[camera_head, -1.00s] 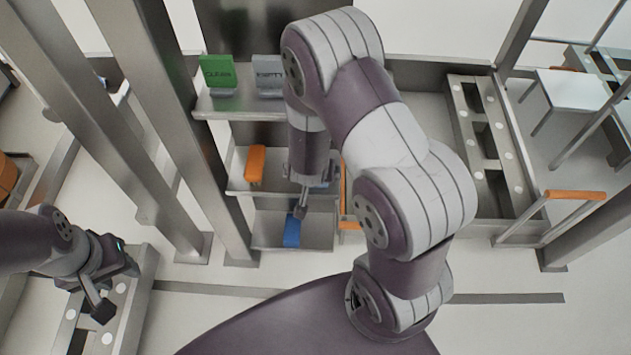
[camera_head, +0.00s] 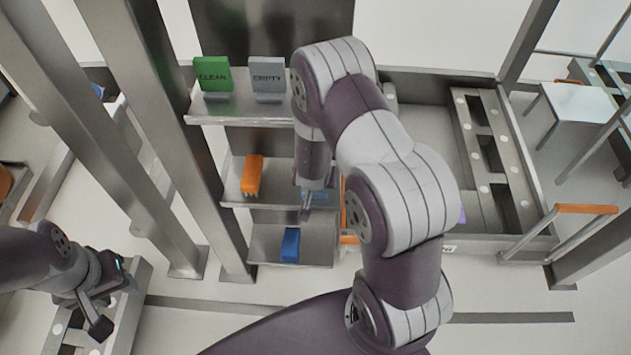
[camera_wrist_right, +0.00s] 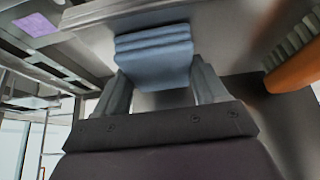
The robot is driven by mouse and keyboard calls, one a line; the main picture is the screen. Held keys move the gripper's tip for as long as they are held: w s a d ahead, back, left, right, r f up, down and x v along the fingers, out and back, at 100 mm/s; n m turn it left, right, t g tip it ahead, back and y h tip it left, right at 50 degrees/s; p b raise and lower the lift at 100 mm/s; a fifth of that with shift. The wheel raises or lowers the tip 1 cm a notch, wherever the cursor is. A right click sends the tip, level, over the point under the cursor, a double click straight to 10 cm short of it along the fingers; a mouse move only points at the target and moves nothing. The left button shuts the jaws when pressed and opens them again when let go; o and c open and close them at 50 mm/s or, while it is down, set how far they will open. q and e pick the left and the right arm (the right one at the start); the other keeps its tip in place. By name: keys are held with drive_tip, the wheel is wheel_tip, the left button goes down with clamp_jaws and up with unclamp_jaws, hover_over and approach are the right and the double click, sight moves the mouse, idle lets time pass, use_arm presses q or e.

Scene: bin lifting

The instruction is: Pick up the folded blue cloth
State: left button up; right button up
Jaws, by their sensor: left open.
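The folded blue cloth (camera_wrist_right: 155,58) is a layered stack near the fingertips of my right gripper (camera_wrist_right: 160,80) in the right wrist view. One finger is at each side of it, with little or no gap visible. Whether the fingers press on it I cannot tell. In the head view, my right gripper (camera_head: 307,206) reaches down to the middle shelf, and the blue cloth there (camera_head: 321,193) is partly hidden behind it. My left gripper (camera_head: 108,304) is open and empty at the lower left, far from the cloth.
An orange brush (camera_head: 252,177) lies left of the cloth on the middle shelf (camera_head: 236,199). A blue block-like item (camera_head: 291,245) is on the lower shelf. Green CLEAN (camera_head: 213,75) and grey EMPTY (camera_head: 267,76) signs stand on the top shelf. A metal post (camera_head: 195,130) stands left.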

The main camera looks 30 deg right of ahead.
drive_tip(key=shift+r, duration=0.1)
wheel_tip(320, 180, up, 5)
drive_tip(key=p, duration=0.3)
drive_tip(key=shift+s, duration=0.15)
drive_tip(key=s+r+p, duration=0.2)
drive_tip(key=s+r, duration=0.4)
drive_tip(key=s, duration=0.5)
drive_tip(key=shift+s+a, duration=0.15)
drive_tip(key=shift+s, duration=0.05)
